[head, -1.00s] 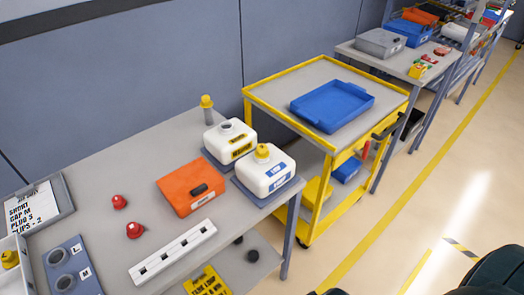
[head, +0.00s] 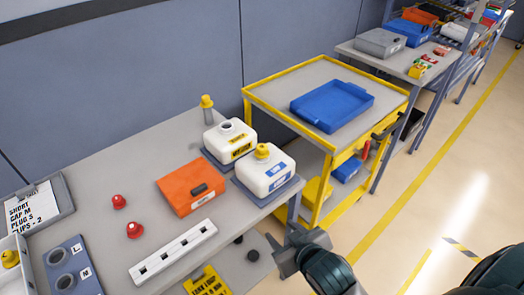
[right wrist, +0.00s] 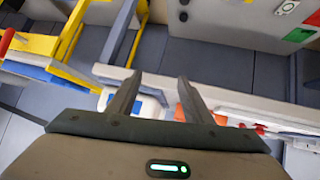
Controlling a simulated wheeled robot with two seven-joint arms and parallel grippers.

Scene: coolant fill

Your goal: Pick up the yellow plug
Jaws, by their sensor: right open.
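Several yellow pieces show in the head view, and I cannot tell for sure which one is the yellow plug. One yellow piece (head: 207,101) sits on top of a grey post at the back of the bench. Another yellow cap-like piece (head: 262,151) is on the front white container (head: 266,176). A third yellow piece (head: 10,258) lies in the bin at the far left. My right gripper (head: 283,250) is open and empty, off the bench's front right corner, apart from all of these. Its two fingers also show in the right wrist view (right wrist: 158,82). My left gripper is not in view.
The bench also holds an orange case (head: 185,198), a rear white container (head: 231,148), two red knob-like pieces (head: 135,230), a slotted white strip (head: 172,252) and a clipboard (head: 35,208). A yellow cart (head: 260,82) with a blue tray (head: 332,106) stands to the right.

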